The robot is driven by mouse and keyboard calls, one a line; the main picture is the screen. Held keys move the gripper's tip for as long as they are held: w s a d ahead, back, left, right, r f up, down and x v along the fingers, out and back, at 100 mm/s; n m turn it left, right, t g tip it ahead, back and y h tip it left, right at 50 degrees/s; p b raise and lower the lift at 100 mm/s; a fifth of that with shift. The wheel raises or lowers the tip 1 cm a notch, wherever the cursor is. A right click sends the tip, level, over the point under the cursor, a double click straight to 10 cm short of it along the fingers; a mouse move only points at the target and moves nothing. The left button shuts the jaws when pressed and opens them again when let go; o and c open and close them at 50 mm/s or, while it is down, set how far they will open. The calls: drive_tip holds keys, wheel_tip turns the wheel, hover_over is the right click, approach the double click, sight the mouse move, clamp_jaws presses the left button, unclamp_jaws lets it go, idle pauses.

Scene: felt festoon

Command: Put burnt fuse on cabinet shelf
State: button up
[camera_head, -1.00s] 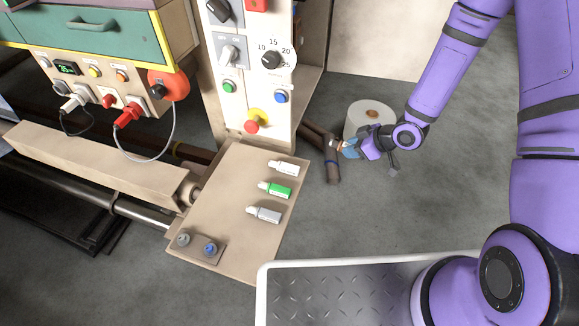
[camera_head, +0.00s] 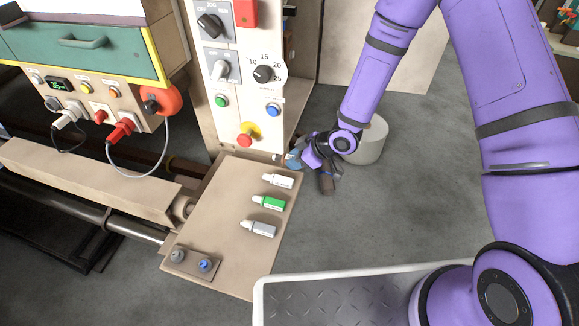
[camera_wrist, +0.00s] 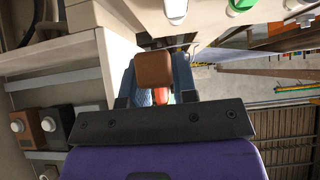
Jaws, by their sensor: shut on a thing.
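My gripper (camera_head: 292,160) is low beside the right edge of the cabinet (camera_head: 235,90), near its open side. In the wrist view its blue fingers (camera_wrist: 156,88) are shut on a small piece with a brown, copper-like end (camera_wrist: 153,70), which I take to be the burnt fuse. The fuse is mostly hidden in the head view. In the wrist view, a pale shelf-like surface (camera_wrist: 85,62) lies close to the left of the fingers. I cannot tell whether the fuse touches anything there.
Brown and dark blocks with white round knobs (camera_wrist: 55,124) are at lower left in the wrist view. A tan plate (camera_head: 215,215) holds white, green and grey tubes.

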drive_tip(key=shift+w+a, duration=0.15)
drive_tip(key=shift+a, duration=0.65)
drive_tip(key=shift+a+f, duration=0.1)
drive_tip(key=shift+f, duration=1.7)
drive_tip(key=shift+f, duration=0.6)
drive_tip(key=o, duration=0.9)
drive_tip(key=shift+o, duration=0.2)
drive_tip(key=shift+f, duration=0.1)
